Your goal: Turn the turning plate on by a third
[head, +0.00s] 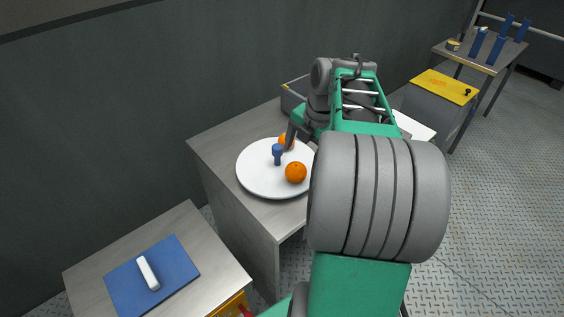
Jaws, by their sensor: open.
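The turning plate (255,184) is a round white disc on a grey table, left of my arm. A blue peg (278,154) stands up on it. One orange (296,173) lies on the plate near its right side. Another orange (284,141) lies behind the peg, partly hidden by my gripper. My gripper (290,136) is open at the plate's far right edge, close to the blue peg and the rear orange. I cannot tell whether it touches either. My arm hides the plate's right edge.
A nearer table at the lower left holds a blue mat (182,268) with a white bar (148,273) on it. A grey bin with a yellow top (444,86) and a far table with blue uprights (497,50) stand at the back right. A dark wall (120,100) runs behind the tables.

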